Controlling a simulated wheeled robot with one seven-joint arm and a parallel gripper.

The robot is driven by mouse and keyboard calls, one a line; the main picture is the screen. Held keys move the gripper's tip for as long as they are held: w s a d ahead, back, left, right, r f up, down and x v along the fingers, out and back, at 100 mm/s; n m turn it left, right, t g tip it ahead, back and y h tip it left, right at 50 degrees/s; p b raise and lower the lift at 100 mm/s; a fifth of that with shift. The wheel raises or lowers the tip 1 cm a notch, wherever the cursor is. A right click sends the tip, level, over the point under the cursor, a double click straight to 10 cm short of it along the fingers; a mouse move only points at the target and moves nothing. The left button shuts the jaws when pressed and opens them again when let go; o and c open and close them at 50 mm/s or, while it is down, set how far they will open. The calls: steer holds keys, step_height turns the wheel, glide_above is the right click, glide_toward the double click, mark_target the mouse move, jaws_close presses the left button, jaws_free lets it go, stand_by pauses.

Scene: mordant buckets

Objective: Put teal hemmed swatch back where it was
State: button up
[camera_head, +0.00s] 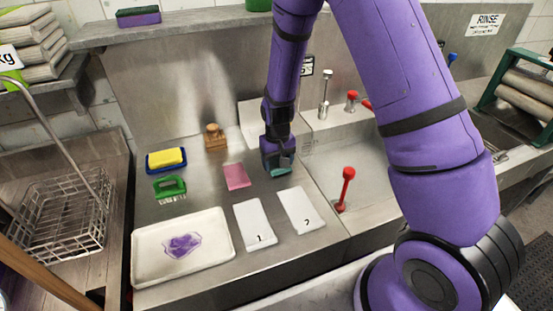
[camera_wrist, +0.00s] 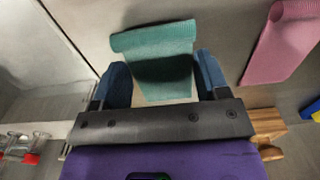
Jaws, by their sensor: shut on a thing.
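The teal hemmed swatch (camera_head: 281,170) is at my gripper (camera_head: 278,161), over the steel counter to the right of the pink swatch (camera_head: 237,176). In the wrist view the teal swatch (camera_wrist: 153,42) lies between the two blue fingers of my gripper (camera_wrist: 162,68), its rolled hem at the far end. My gripper is shut on it. I cannot tell whether the swatch touches the counter. The pink swatch also shows at the upper right of the wrist view (camera_wrist: 280,42). Two white cards, marked 1 (camera_head: 254,222) and 2 (camera_head: 302,208), lie in front.
A white tray (camera_head: 222,254) with a purple patch stands front left. Behind it are a green brush (camera_head: 170,186), a yellow sponge in a blue dish (camera_head: 165,157) and a wooden block (camera_head: 215,138). A red-handled lever (camera_head: 346,185) stands right of the cards, by the sink.

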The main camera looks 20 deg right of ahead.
steer(key=shift+f, duration=0.3)
steer(key=shift+f, duration=0.15)
steer(key=o, duration=0.9)
step_height(320, 180, up, 12)
steer(key=shift+r, duration=0.25)
